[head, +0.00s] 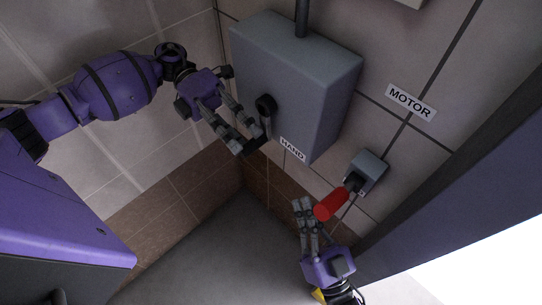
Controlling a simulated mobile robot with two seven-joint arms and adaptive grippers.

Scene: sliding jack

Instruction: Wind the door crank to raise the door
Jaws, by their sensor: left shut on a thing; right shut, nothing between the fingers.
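A grey box (290,85) on the wall, labelled HAND, carries the black door crank (265,104). The crank's arm hangs down from its hub. My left gripper (245,142) reaches in from the left and is shut on the crank's handle at the arm's lower end. Its fingers mostly hide the handle. My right gripper (305,210) is shut and empty, just left of the red handle (331,205) on the small MOTOR switch box (367,172). I cannot tell whether its fingers touch the red handle. The door's own panel cannot be made out with certainty.
A MOTOR label (411,103) is on the tiled wall above the switch box. A dark pipe (302,18) runs up from the grey box. Grey floor (205,250) lies open below. A bright opening shows at the lower right.

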